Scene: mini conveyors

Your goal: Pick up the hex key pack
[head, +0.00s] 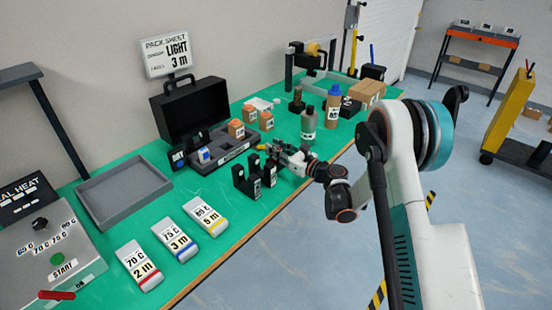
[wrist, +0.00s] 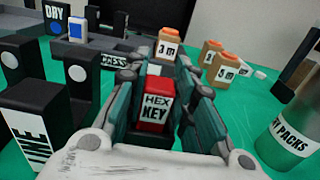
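The hex key pack (wrist: 154,112) is red with a white label reading HEX KEY. In the wrist view it is between the two fingers of my gripper (wrist: 158,82), with one finger along each side. The fingers are very close to its sides, but I cannot tell whether they press on it. In the head view my gripper (head: 284,151) is low over the green table, beside the black holders, and I cannot make out the pack there.
Black labelled holders (head: 240,182) stand just left of my gripper. A grey bottle (head: 308,124) labelled PACKS stands close on the other side. An empty grey tray (head: 124,187) is farther left on the green table.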

